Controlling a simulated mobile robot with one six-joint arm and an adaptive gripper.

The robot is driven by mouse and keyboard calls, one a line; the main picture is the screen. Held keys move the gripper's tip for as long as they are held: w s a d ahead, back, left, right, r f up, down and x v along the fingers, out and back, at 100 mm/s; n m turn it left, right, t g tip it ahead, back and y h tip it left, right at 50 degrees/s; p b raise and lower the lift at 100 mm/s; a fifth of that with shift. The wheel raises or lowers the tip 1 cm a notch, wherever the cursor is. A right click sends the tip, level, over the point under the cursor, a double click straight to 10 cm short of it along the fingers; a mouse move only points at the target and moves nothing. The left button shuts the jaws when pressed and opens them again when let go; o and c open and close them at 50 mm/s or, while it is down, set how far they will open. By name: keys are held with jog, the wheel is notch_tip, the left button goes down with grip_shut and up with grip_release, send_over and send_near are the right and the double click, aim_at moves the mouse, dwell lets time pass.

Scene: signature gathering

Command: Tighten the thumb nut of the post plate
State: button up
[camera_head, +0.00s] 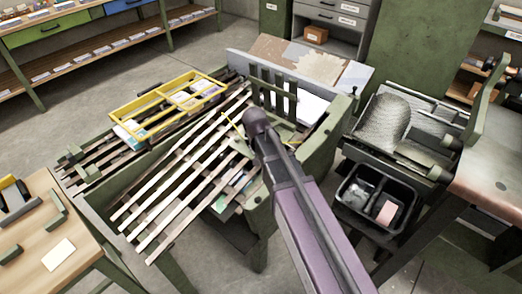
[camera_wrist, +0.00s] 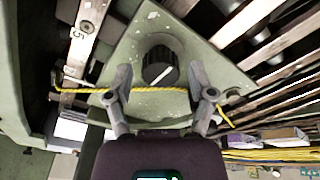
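The thumb nut (camera_wrist: 160,64) is a dark ribbed round knob with a white line on its face, in the upper middle of the wrist view. It sits on the green, paint-chipped post plate (camera_wrist: 193,40). My gripper (camera_wrist: 160,70) is open, with one finger on either side of the nut. A gap shows between each finger and the nut, and nothing is held. How far the fingertips are from the plate is hard to tell. In the head view my arm hides the nut and my gripper.
A yellow cord (camera_wrist: 75,90) runs across the plate, close by my fingers. A black bin (camera_head: 350,190) and a mesh roll (camera_head: 383,122) are on the right.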

jog(key=shift+n, duration=0.5)
jog(key=shift+n+y, duration=0.3)
jog(key=shift+n, duration=1.4)
jog(key=n, duration=0.4)
jog(key=shift+n+g, duration=0.3)
jog(key=shift+n, duration=0.1)
jog(key=n, duration=0.5)
jog(key=shift+y, duration=0.3)
jog(key=n, duration=0.4)
jog(key=shift+r+g+p, duration=0.1)
jog(key=shift+g+p, duration=0.25)
jog(key=shift+g, duration=0.05)
notch_tip(320, 180, up, 14)
jog(key=s+p, duration=0.2)
jog(key=p, duration=1.2)
jog(key=s+d+r+m+g+p, duration=0.1)
jog(key=s+d+r+m+p, duration=0.5)
jog(key=d+r+m+p, duration=0.5)
jog(key=shift+s+d+r+m+p, duration=0.2)
jog(key=shift+d+r+m+p, duration=0.15)
jog(key=shift+d, duration=0.7)
